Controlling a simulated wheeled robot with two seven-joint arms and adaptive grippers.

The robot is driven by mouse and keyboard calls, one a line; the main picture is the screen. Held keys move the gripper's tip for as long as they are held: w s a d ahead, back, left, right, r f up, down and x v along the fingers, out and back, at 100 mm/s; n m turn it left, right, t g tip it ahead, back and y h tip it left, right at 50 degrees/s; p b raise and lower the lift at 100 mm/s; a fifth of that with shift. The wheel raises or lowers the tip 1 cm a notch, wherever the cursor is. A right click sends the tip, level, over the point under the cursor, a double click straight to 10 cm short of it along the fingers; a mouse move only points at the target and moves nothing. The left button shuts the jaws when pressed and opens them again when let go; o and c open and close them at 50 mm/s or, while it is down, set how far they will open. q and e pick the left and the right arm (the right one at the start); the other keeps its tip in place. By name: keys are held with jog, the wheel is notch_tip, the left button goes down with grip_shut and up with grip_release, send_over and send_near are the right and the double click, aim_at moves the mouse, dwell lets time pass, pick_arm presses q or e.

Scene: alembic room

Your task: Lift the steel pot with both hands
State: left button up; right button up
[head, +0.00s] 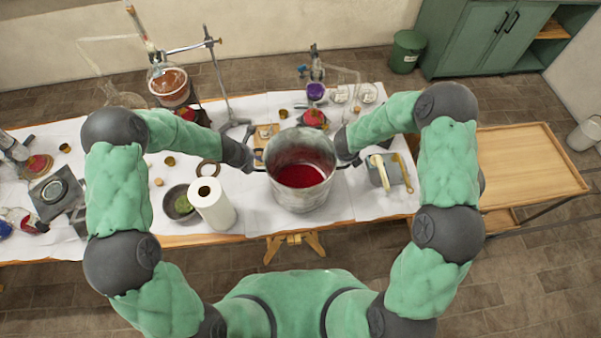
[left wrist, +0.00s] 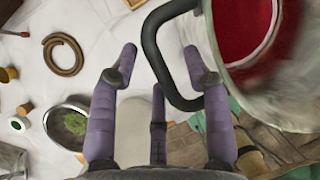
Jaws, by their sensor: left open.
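The steel pot (head: 300,200) stands upright near the front edge of the table, with red contents inside. My left gripper (head: 252,165) is at its left side and my right gripper (head: 348,162) at its right side. In the left wrist view the pot (left wrist: 275,97) fills the upper right, and its dark looped handle (left wrist: 152,50) passes between the spread purple fingers of my left gripper (left wrist: 160,58). The left gripper is open; whether a finger touches the handle I cannot tell. The right fingers are too small and hidden to read.
A white paper roll (head: 213,207) and a bowl with green contents (head: 180,203) stand left of the pot. A grey box (head: 387,172) with yellowish parts is to its right. Glassware on a metal stand (head: 222,85) and a purple-filled vessel (head: 316,91) are behind.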

pick_arm(q)
jog(key=c, duration=0.3)
pick_arm(e)
jog(key=c, duration=0.4)
pick_arm(q)
grip_shut()
pick_arm(e)
grip_shut()
pick_arm(q)
jog(key=shift+w+r, duration=0.1)
jog(key=shift+r, duration=0.05)
pick_arm(e)
jog(key=shift+w+r, duration=0.1)
jog(key=shift+r, duration=0.05)
